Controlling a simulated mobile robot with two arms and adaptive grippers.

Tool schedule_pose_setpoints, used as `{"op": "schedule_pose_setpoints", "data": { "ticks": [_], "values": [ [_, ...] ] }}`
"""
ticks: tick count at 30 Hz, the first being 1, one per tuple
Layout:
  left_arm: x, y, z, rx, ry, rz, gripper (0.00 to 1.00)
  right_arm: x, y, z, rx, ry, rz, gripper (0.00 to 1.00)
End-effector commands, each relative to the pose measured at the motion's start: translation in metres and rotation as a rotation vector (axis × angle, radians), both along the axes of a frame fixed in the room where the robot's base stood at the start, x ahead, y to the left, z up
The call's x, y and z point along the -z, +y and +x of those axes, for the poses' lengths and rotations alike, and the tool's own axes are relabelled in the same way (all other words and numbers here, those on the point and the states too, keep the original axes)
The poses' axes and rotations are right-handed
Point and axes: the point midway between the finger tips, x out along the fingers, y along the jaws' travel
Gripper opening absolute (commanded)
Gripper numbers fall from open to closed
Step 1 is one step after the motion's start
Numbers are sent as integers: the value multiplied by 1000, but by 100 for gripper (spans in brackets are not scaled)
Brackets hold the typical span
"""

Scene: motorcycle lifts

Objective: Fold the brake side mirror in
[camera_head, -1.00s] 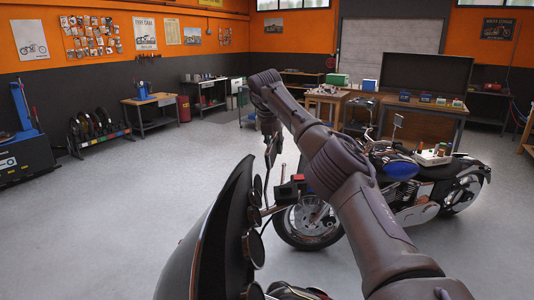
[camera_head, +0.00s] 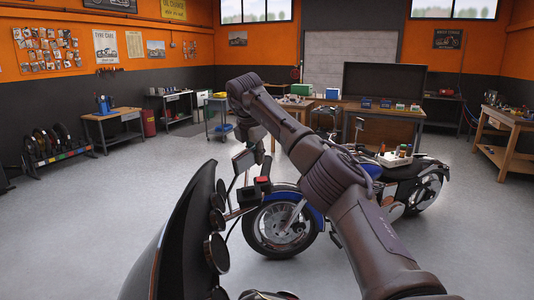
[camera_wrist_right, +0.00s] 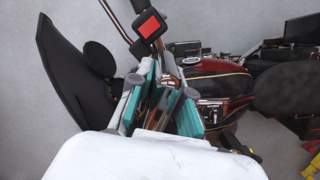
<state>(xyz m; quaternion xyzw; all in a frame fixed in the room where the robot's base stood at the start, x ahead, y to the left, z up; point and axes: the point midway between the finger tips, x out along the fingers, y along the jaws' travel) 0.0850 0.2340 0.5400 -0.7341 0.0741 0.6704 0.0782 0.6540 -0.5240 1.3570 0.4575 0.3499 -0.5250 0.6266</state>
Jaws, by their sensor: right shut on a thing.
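The brake side mirror (camera_head: 243,160) is a dark plate on a thin stalk beside the handlebar of the near motorcycle. My right arm reaches across the head view, and its gripper (camera_head: 254,150) points down at the mirror. In the right wrist view the teal-padded fingers of the gripper (camera_wrist_right: 163,88) are closed around a narrow reddish-brown glossy part, which seems to be the mirror (camera_wrist_right: 171,74) seen nearly edge-on. The handlebar control box with a red button (camera_head: 263,182) is just below; it also shows in the wrist view (camera_wrist_right: 150,26). My left gripper is not in view.
A second, blue motorcycle (camera_head: 285,228) stands behind my arm. Workbenches (camera_head: 113,128) line the walls. The floor (camera_head: 75,225) on the left is clear.

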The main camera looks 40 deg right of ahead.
Motion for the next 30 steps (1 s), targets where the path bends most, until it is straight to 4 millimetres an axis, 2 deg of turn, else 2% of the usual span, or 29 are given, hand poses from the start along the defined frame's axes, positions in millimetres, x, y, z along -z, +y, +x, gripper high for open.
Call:
{"op": "schedule_pose_setpoints", "data": {
  "ticks": [14,15,19,30],
  "values": [
    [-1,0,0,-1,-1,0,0,1,4,2,12,-4,4,0],
    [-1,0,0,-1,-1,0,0,1,4,2,12,-4,4,22],
    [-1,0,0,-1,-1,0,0,1,4,2,11,-4,3,43],
    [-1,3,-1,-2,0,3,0,-4,6,2,7,-6,3,44]
  ]
}}
